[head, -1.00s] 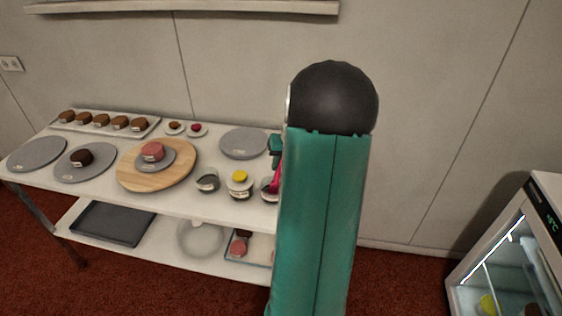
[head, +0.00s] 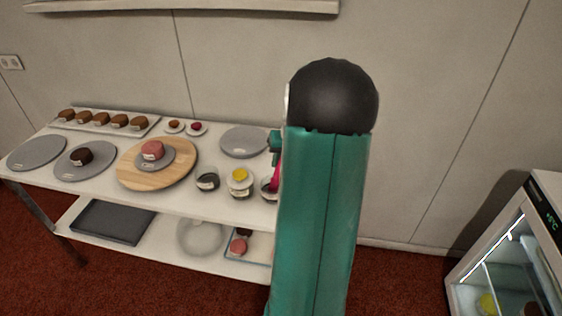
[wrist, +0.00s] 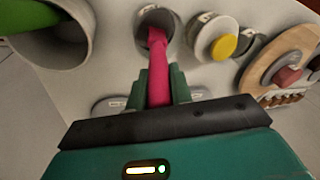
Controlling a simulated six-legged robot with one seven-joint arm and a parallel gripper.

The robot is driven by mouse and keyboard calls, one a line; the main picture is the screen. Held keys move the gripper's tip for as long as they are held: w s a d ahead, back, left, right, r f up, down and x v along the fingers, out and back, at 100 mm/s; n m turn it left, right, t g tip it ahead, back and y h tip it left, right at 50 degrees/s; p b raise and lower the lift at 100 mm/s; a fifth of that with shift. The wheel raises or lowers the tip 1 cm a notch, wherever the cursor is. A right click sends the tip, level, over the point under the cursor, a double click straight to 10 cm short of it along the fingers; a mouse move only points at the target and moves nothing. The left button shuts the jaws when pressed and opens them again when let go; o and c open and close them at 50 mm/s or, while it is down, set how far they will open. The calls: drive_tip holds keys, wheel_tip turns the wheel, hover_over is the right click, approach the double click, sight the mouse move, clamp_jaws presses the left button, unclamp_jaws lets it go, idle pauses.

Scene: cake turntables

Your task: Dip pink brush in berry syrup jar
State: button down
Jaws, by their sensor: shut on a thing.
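The pink brush (wrist: 158,75) is clamped between the two green fingers of my gripper (wrist: 160,80). Its far end reaches into the mouth of a round jar (wrist: 152,22) in the wrist view. I cannot tell how deep the tip is or whether it touches syrup. In the head view the brush (head: 276,178) slants down to this jar (head: 266,190), the rightmost of the row, partly hidden by my arm. My gripper (head: 275,150) is above the jar, mostly hidden there. No readable label confirms the jar as berry syrup.
A jar with a yellow top (head: 240,182) and a dark open jar (head: 207,180) stand left of it. A wooden turntable (head: 130,178) bears a pink cake (head: 152,150). A large grey container (wrist: 80,45) with something green is close at left in the wrist view.

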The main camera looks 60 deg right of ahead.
drive_tip(key=shift+r, duration=3.05)
drive_tip(key=shift+r, duration=2.55)
